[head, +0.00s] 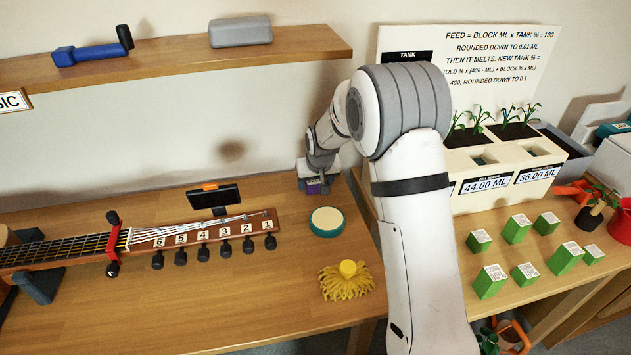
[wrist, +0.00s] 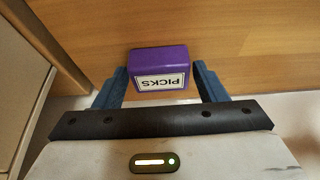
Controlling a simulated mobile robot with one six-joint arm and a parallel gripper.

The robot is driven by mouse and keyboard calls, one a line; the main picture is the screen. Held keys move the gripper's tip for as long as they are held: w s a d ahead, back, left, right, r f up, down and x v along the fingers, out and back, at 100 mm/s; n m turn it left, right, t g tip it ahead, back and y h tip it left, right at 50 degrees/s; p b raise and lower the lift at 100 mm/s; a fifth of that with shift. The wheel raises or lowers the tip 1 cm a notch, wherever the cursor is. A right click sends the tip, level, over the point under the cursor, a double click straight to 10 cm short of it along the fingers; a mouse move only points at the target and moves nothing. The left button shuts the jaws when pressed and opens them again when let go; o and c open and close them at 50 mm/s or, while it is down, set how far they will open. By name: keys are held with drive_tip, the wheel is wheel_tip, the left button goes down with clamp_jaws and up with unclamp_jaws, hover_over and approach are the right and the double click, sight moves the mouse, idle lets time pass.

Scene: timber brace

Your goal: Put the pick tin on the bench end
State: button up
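The pick tin is a purple box with a white label reading PICKS (wrist: 160,75). It sits on the wooden surface in the wrist view, its label upside down there. In the head view its purple side (head: 313,188) shows under my gripper (head: 318,178), at the back right of the guitar bench by the wall. In the wrist view the blue fingers of my gripper (wrist: 160,84) stand apart, one on each side of the tin, with narrow gaps showing. The bench (head: 230,305) has bare wood along its front.
A round teal-rimmed tin (head: 327,221) and a yellow mop-like cloth (head: 346,281) lie in front of my gripper. A guitar neck (head: 190,232) with numbered pegs lies left. A shelf (head: 180,57) hangs above. A white planter board (head: 505,175) and green blocks (head: 517,228) are right.

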drive_tip(key=shift+o, duration=1)
drive_tip(key=shift+r, duration=0.2)
drive_tip(key=a+v, duration=0.1)
drive_tip(key=v, duration=1)
drive_tip(key=s+d+r, duration=0.5)
drive_tip(key=s+d, duration=0.1)
drive_tip(key=s, duration=0.3)
drive_tip(key=s+d+m+g, duration=0.1)
drive_tip(key=s+d, duration=0.2)
drive_tip(key=s, duration=0.8)
drive_tip(key=s+d+m+g+h, duration=0.1)
drive_tip(key=s+d, duration=0.3)
drive_tip(key=s, duration=0.8)
drive_tip(key=shift+s+d+f+p, duration=0.25)
drive_tip(key=shift+s+p, duration=0.05)
drive_tip(key=shift+p, duration=0.15)
